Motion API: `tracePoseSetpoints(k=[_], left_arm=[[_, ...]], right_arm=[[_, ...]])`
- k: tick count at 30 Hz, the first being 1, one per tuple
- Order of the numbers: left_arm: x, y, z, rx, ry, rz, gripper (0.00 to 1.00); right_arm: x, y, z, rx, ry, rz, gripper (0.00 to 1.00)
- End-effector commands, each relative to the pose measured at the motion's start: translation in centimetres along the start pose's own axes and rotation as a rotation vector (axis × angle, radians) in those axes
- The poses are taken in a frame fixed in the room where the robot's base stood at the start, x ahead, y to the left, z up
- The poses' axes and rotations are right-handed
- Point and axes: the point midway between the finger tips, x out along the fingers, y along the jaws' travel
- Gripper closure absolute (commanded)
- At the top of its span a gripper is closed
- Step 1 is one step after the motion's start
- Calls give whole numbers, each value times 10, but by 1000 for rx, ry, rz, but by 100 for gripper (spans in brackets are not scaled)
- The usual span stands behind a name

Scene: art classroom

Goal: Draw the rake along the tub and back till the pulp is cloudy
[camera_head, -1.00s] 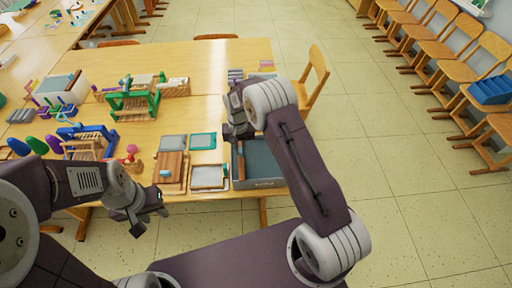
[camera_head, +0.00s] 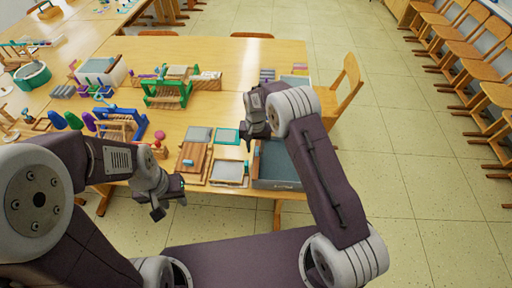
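The grey tub (camera_head: 281,184) stands at the table's front edge, partly hidden by my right arm. Blue-grey pulp (camera_head: 278,160) shows inside it. My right gripper (camera_head: 248,138) points down at the tub's left back side; its fingertips are small and dark, so I cannot tell whether it is open or shut. I cannot clearly make out the rake; any part of it at the tub's left side is covered by my arm and gripper. My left gripper (camera_head: 170,200) hangs in front of the table edge, open and empty, apart from everything on the table.
Left of the tub lie a framed white sheet (camera_head: 229,172), wooden boards (camera_head: 191,157) and a teal frame (camera_head: 228,136). A green press (camera_head: 168,92) and a blue rack (camera_head: 130,118) stand further left. A chair (camera_head: 340,92) is at the right end.

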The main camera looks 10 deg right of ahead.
Motion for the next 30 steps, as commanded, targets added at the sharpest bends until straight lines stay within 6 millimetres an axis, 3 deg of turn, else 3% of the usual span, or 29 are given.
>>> tracePoseSetpoints(k=[5,16,27,30], left_arm=[[2,0,0,0,0,0,64],[10,0,1,0,0,0,64],[10,0,1,0,0,0,64],[10,0,1,0,0,0,64]], right_arm=[[-9,0,-1,0,2,0,65],[-82,-2,0,-1,3,0,65],[-91,-2,0,-1,0,2,65],[-91,-6,-8,0,36,-16,65]])
